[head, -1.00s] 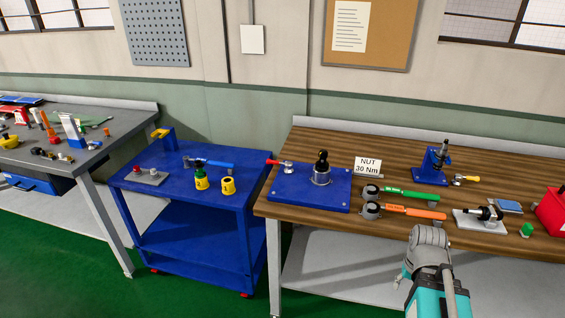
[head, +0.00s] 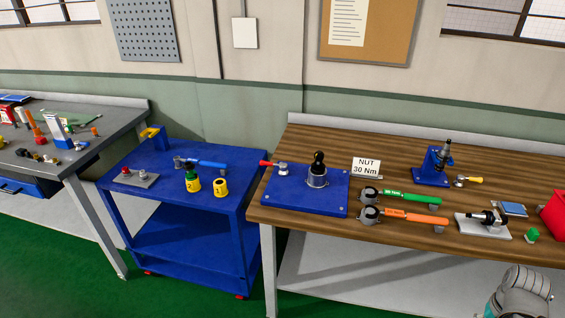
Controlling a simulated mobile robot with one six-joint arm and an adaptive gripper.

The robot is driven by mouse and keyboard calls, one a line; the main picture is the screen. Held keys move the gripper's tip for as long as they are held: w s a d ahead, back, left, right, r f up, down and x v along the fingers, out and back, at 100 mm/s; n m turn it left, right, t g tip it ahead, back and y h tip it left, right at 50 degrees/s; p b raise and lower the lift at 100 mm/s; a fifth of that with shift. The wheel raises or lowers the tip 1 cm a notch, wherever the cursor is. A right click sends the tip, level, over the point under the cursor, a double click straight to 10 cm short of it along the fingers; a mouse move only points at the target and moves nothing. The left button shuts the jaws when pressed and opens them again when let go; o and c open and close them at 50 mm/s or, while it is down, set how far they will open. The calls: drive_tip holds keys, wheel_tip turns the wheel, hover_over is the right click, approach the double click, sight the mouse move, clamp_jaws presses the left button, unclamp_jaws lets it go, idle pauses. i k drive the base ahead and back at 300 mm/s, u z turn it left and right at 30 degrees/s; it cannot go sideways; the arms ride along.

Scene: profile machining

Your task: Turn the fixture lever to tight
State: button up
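A blue fixture plate (head: 303,204) lies at the left end of the wooden bench. A lever with a red handle (head: 266,163) sits at its back left corner, the handle pointing left. A metal ring holding a dark upright part (head: 318,172) stands on the plate. A second lever, with a yellow handle (head: 474,179), lies beside a blue upright stand (head: 432,172) farther right, its handle pointing right. I cannot read any tight marking at either lever. My gripper is out of view; only a piece of my arm shows at the bottom right.
A "NUT 30 Nm" sign (head: 366,166), a green-handled wrench (head: 408,196) and an orange-handled wrench (head: 415,216) lie right of the plate. A grey clamp block (head: 484,228) and red box (head: 555,214) are farther right. A blue cart (head: 165,200) stands left of the bench.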

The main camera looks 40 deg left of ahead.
sight(282, 172)
drive_tip(key=z, duration=0.25)
drive_tip(key=k, duration=1.1)
drive_tip(key=u, duration=1.15)
drive_tip(key=i, duration=0.9)
drive_tip(key=u, duration=0.05)
